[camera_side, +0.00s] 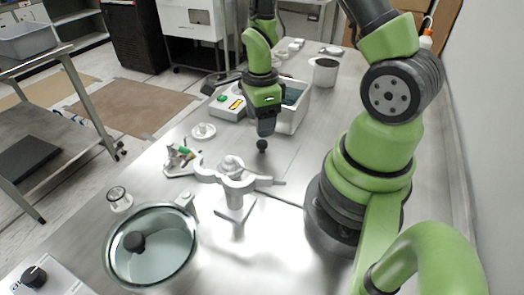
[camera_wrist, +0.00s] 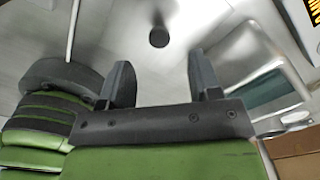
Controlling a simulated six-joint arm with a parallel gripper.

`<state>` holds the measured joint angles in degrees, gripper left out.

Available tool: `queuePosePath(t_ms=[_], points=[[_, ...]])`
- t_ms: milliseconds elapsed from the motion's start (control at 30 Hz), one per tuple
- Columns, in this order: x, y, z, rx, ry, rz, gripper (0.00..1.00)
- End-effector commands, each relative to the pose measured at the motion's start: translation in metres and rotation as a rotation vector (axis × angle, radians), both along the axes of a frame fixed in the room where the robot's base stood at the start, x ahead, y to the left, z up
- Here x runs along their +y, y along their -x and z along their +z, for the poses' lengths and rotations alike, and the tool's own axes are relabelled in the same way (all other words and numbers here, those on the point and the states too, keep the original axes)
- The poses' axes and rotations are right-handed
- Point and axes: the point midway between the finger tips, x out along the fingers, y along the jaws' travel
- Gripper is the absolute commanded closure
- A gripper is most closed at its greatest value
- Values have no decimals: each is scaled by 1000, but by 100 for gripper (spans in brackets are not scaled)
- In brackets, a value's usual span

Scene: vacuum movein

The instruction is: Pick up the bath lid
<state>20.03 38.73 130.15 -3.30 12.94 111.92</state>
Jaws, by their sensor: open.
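The bath lid shows as a dark round knob (camera_side: 262,145) just below my gripper (camera_side: 266,131) in the side view. Any lid plate under the knob is hard to tell from the grey metal bench. In the wrist view the knob (camera_wrist: 158,38) lies ahead of and between the two dark fingers of my gripper (camera_wrist: 161,62). The fingers are apart with nothing between them, and the knob is clear of them. A white open-topped bath (camera_side: 293,120) stands right behind my gripper; its glassy interior (camera_wrist: 270,92) shows at right in the wrist view.
A white stand (camera_side: 235,203) with clamp arms is in front of my gripper. A round glass dish (camera_side: 170,258) with a dark knob is at the lower left. A white control box (camera_side: 227,107) with a green button is left of the bath. A grey pot (camera_side: 326,73) stands farther back.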

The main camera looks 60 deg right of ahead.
Motion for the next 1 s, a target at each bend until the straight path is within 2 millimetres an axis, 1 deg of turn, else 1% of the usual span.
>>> queuePosePath(t_ms=[33,100,267,500,600,700,900,933,967,1000], points=[[0,1,-7,4,-1,0,42],[0,0,-13,2,-1,1,42],[0,1,-22,2,-1,2,42],[-1,4,-54,4,-1,2,42],[-1,3,-64,1,0,3,42],[-1,3,-69,0,0,2,42],[-1,3,-69,-1,0,2,42],[-1,3,-69,-1,0,2,45],[-1,3,-69,-1,0,2,52],[-1,3,-69,-1,0,2,61]])
